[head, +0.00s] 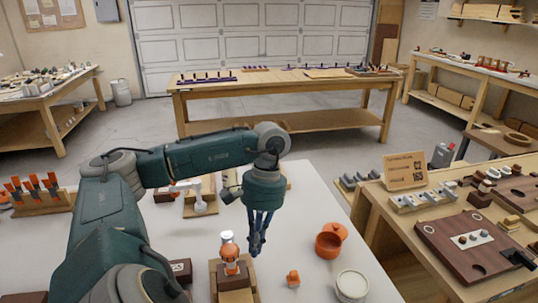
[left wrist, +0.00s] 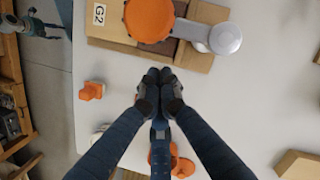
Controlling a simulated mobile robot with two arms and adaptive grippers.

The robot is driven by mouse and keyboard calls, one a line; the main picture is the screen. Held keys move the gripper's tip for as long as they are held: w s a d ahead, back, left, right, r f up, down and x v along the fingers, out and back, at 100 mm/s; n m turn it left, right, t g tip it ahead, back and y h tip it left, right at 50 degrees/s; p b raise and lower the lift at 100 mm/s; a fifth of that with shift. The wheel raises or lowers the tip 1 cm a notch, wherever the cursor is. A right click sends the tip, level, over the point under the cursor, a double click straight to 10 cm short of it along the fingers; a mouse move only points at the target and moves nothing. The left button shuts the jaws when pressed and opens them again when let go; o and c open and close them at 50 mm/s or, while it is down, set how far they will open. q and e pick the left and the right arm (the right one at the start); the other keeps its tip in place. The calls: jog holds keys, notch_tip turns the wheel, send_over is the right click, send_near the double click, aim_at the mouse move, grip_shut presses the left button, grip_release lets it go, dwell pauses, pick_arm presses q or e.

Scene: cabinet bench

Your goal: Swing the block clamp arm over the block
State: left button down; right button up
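The near clamp fixture (head: 236,281) is a wooden base at the front of the white table, with an orange part (head: 231,267) and a pale round knob (head: 227,236) above it. In the left wrist view it is the board labelled G2 (left wrist: 99,14), with an orange disc (left wrist: 150,18) and a grey arm ending in a round knob (left wrist: 225,39). A dark brown surface shows partly under the arm; I cannot tell its outline. My left gripper (head: 257,246) hangs beside the fixture, fingertips together (left wrist: 160,77), empty and apart from it. The right gripper is not clearly seen.
A small orange piece (head: 293,278), an orange pot (head: 328,244) and a white round tub (head: 352,285) stand to the right. Another wooden fixture with a white lever (head: 200,199) stands behind. A rack of orange-handled tools (head: 33,190) is at left.

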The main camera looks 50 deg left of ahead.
pick_arm(q)
jog(key=w+d+p+v, duration=0.1)
jog(key=p+v, duration=0.3)
jog(key=v, duration=0.5)
jog(key=shift+w+d+r, duration=0.25)
jog(key=shift+d+r, duration=0.1)
jog(key=shift+d, duration=0.1)
pick_arm(e)
jog(key=r, duration=0.1)
jog(key=w+r, duration=0.1)
jog(key=r, duration=0.1)
jog(key=w+r, duration=0.1)
jog(key=shift+a+r, duration=0.3)
jog(key=shift+a, duration=0.1)
